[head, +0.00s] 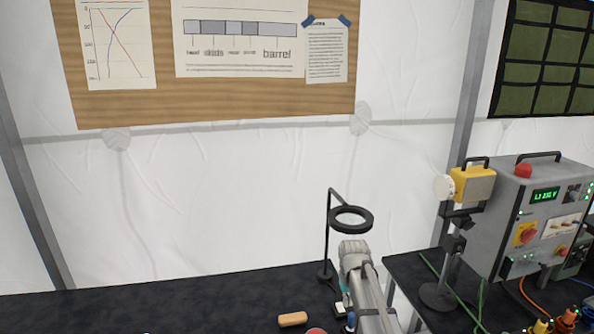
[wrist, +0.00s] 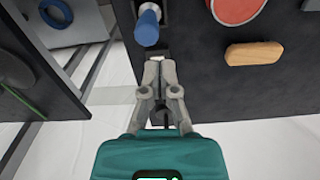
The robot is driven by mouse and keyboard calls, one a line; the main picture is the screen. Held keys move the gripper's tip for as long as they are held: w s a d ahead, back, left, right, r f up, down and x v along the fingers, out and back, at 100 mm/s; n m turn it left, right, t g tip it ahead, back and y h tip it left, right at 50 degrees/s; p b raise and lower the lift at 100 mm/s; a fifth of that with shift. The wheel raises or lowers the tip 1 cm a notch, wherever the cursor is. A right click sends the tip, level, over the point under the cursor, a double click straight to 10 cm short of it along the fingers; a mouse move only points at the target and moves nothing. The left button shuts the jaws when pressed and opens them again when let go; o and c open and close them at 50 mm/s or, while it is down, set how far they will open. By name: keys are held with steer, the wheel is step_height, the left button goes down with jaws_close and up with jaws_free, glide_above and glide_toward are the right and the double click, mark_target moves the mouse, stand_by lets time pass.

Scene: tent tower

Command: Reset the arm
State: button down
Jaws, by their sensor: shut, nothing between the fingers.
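My gripper (wrist: 164,68) shows in the wrist view, its two grey fingertips together with nothing between them. Its teal body fills the bottom middle of that view. The fingertips appear over the edge of the black table (wrist: 215,88), just below a blue-topped cylinder (wrist: 147,27); I cannot tell the height gap. The fingers cannot be made out in the head view.
A wooden block (wrist: 255,53) and a red round thing (wrist: 236,6) lie on the table; the block also shows in the head view (head: 292,319). A black ring stand (head: 351,219), yellow device (head: 473,186) and grey instrument box (head: 532,215) stand rightward. The table's left is mostly clear.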

steer(key=s+r+p, duration=0.2)
steer(key=s+r, duration=0.1)
steer(key=s, duration=0.4)
steer(key=s+r+m+p, duration=0.1)
steer(key=s+r+p, duration=0.2)
steer(key=s, duration=0.5)
steer(key=shift+s+d+m, duration=0.15)
steer(key=shift+s+m, duration=0.1)
steer(key=shift+m, duration=0.05)
step_height(320, 180, down, 5)
steer(key=b, duration=0.5)
stand_by(0.4)
